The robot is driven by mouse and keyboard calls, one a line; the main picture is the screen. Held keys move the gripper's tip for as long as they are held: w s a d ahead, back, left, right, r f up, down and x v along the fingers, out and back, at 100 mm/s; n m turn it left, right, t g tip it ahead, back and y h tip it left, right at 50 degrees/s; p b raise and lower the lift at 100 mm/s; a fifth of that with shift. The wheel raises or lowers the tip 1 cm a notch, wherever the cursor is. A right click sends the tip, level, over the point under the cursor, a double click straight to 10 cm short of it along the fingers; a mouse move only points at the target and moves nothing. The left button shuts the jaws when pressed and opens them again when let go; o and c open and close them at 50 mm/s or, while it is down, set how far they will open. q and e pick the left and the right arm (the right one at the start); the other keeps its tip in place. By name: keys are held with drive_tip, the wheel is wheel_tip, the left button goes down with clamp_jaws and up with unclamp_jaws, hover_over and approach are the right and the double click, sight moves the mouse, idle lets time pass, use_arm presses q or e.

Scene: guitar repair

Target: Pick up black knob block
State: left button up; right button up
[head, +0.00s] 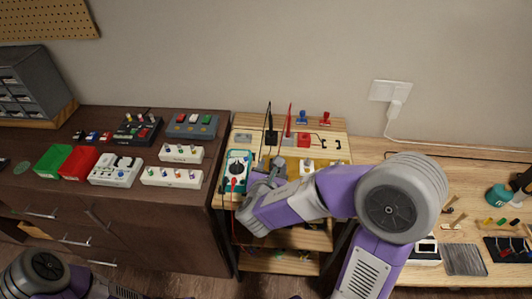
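No part is clearly marked as the black knob block. A small black block (271,138) at the back of the wooden cart top has a tall thin black rod by it. A dark block with several coloured knobs (136,128) sits on the brown bench at the left. My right arm reaches over the cart from the right. Its gripper (270,165) points away, just in front of the small black block, beside the teal meter. The fingers are small and partly hidden, so their opening is unclear. My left gripper is out of view; only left arm links show at the lower left.
The cart top also holds a teal multimeter (238,165), a red block (303,139), and blue (300,117) and red (326,118) clamp-like pieces. The wall is close behind.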

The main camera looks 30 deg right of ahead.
drive_tip(key=shift+x, duration=0.9)
drive_tip(key=shift+w+d+f+b, duration=0.2)
drive_tip(key=shift+d+f+b, duration=0.1)
drive_tip(key=shift+b, duration=0.1)
drive_tip(key=x, duration=0.2)
drive_tip(key=b+x, duration=0.1)
drive_tip(key=x, duration=0.1)
drive_tip(key=shift+w+d+f, duration=0.1)
drive_tip(key=shift+f, duration=0.35)
clamp_jaws()
